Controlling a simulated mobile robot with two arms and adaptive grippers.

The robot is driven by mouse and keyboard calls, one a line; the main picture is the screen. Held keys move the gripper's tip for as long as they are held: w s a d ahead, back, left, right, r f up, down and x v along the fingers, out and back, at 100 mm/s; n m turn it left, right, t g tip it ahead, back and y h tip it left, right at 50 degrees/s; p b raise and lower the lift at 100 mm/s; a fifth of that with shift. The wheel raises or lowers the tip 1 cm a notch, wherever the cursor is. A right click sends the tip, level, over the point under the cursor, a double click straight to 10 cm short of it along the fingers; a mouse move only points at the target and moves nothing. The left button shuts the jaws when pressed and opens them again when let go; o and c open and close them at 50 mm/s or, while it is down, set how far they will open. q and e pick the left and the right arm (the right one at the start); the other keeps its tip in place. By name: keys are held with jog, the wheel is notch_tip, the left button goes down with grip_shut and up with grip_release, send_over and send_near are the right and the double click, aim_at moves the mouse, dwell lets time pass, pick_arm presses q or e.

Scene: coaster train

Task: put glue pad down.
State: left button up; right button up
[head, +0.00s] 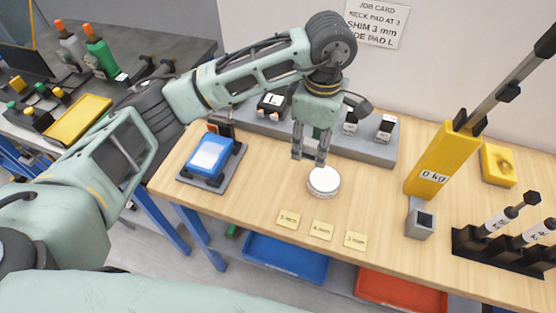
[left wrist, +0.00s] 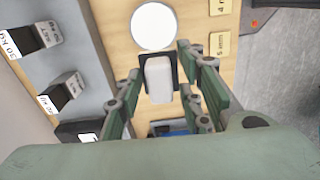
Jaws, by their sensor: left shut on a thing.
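My left gripper (head: 310,156) hangs over the wooden bench, fingers pointing down, just behind the round white disc (head: 324,181). In the left wrist view, a pale rounded block with a dark plate, which I take as the glue pad (left wrist: 159,80), lies between the fingers of my left gripper (left wrist: 160,72). In the head view the fingers mostly hide it. The disc also shows in the left wrist view (left wrist: 154,26), just beyond the block. My right gripper is not in view.
A grey rack (head: 372,148) with labelled black blocks stands behind. A blue block (head: 208,155) sits on a dark tray at left. Yellow thickness labels (head: 321,231) lie in front. A yellow 0 kg gauge (head: 440,160) and a black holder (head: 490,250) are at right.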

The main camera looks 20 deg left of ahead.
pick_arm(q)
jog(key=shift+s+d, duration=0.3)
jog(key=shift+d, duration=0.55)
jog(key=shift+d+n, duration=0.1)
jog(key=shift+n, duration=0.2)
jog(key=p, duration=0.5)
send_over(277, 167)
notch_tip(277, 167, down, 7)
jog(key=shift+r, duration=0.1)
notch_tip(277, 167, down, 3)
jog(key=shift+f+p, duration=0.1)
jog(key=shift+p, duration=0.6)
jog(key=shift+f, duration=0.6)
jog(key=o, duration=1)
